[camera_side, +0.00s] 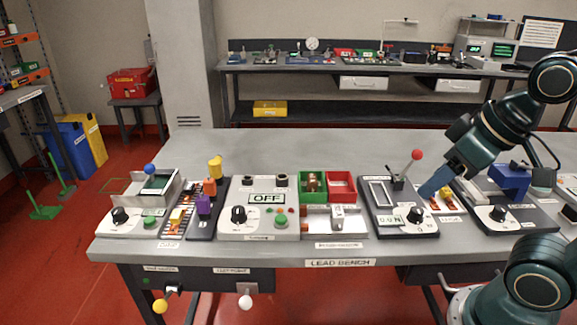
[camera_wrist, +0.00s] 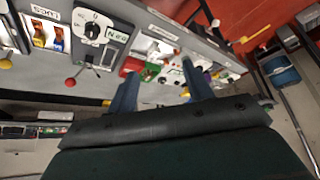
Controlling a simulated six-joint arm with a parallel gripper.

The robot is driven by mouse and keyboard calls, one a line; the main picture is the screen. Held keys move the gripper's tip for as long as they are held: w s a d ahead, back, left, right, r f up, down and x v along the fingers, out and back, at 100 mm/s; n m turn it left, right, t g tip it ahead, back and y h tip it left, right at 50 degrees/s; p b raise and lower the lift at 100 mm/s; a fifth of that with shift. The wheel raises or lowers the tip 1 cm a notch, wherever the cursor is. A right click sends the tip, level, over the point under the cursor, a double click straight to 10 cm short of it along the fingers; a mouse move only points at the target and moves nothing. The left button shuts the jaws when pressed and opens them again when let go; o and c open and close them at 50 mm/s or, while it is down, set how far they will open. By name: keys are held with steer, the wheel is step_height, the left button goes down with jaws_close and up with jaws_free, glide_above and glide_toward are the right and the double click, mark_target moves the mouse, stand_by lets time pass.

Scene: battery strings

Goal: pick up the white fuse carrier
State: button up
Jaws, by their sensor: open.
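A small white piece that looks like the fuse carrier (camera_side: 338,212) stands on a pale block in front of the red bin, near the middle of the bench in the side view. In the wrist view its area is small and tilted, and I cannot pick it out surely. My gripper (camera_side: 424,191) is to the right of it in the side view, above the lever panel with the red knob. In the wrist view the two blue fingers of my gripper (camera_wrist: 160,78) are spread apart with nothing held between them.
A green bin (camera_side: 313,198) and a red bin (camera_side: 341,175) stand behind the white piece. The upright red-knobbed lever (camera_side: 416,155) is close to my gripper. An OFF panel (camera_side: 258,226) lies to the left. The bench top (camera_side: 300,145) behind is clear.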

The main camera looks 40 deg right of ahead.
steer(key=m+g, duration=0.6)
steer(key=m, duration=0.3)
glide_above(338, 211)
step_height(338, 211, down, 8)
steer(key=shift+w+d+f, duration=0.1)
steer(key=shift+d+f, duration=0.05)
steer(key=shift+f, duration=0.1)
steer(key=shift+f, duration=4.3)
steer(key=shift+f, duration=0.15)
steer(key=shift+f, duration=2.45)
